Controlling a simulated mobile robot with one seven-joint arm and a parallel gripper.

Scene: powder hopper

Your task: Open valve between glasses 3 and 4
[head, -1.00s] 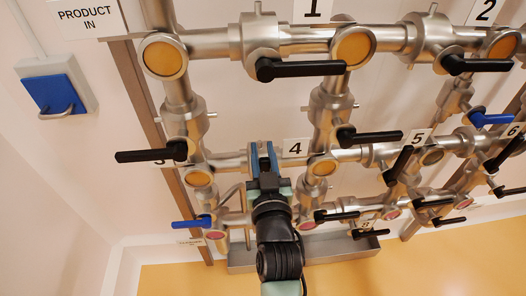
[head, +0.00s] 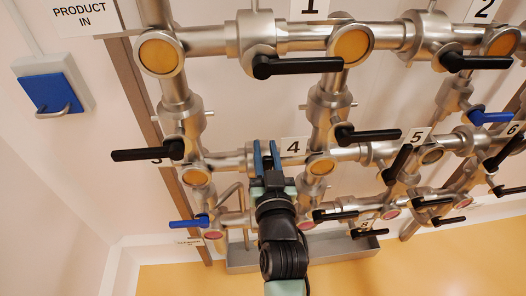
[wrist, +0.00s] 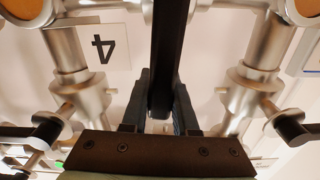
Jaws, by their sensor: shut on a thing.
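My gripper (head: 266,148), with blue-lined fingers, is raised to the pipe between sight glass 3 (head: 197,177) and sight glass 4 (head: 320,166). In the wrist view, a black valve handle (wrist: 171,45) stands between the two fingers, and they are shut on it. The handle lies crosswise to the pipe, pointing towards me. The "4" label (wrist: 103,43) appears upside down to its left. In the head view my gripper and arm hide most of this handle and the valve body. The "3" label is mostly covered by another black handle.
Black handles flank the spot: one at left (head: 142,154) and one at upper right (head: 372,136). A blue handle (head: 189,224) sits at lower left. Lower pipes run close to my arm, above a metal tray (head: 340,251). The left wall has a blue switch box (head: 50,92).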

